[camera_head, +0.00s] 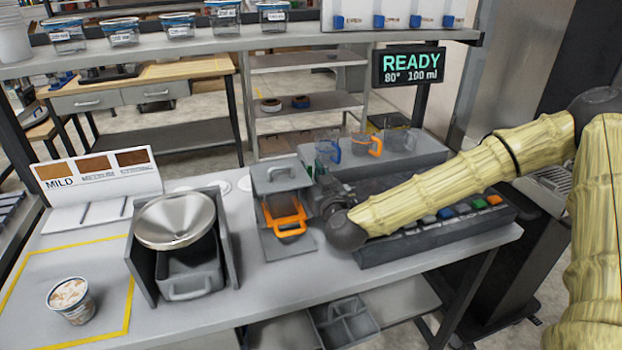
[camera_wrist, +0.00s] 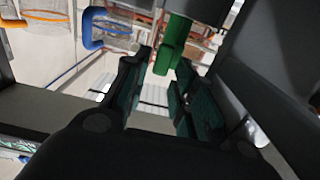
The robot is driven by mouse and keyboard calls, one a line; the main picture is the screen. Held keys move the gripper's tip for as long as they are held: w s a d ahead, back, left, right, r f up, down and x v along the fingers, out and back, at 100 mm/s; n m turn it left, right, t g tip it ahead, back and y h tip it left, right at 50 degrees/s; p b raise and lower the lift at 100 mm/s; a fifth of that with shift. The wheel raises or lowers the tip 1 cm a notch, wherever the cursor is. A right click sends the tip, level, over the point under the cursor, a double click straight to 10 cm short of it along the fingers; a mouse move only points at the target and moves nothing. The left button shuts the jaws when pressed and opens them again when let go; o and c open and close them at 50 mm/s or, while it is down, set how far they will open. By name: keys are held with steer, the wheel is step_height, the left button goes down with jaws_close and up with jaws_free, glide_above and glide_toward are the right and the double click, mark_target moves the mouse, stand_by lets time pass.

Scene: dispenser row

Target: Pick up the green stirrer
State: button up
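The green stirrer (camera_wrist: 175,45) shows in the wrist view as a thick green upright piece just beyond my fingertips. Its upper end runs under a grey part at the top of the picture. My gripper (camera_wrist: 160,80) is open, with a clear gap between its two dark fingers with teal pads. The green piece lies in line with the gap, nearer the right finger; I cannot tell whether they touch. In the head view my gripper (camera_head: 330,192) is low by the dark console, partly hidden by my wrist, and I cannot make out the stirrer there.
Jugs with blue (camera_head: 328,150) and orange (camera_head: 367,145) handles stand behind my gripper. The dark console (camera_head: 440,235) with coloured buttons lies under my arm. An orange-handled drawer (camera_head: 284,217) and a steel funnel (camera_head: 175,219) are to the left. A cup (camera_head: 70,299) stands front left.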

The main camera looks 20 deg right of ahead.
steer(key=shift+w, duration=0.8)
steer(key=c, duration=0.5)
steer(key=shift+d+r, duration=0.1)
steer(key=shift+r, duration=0.05)
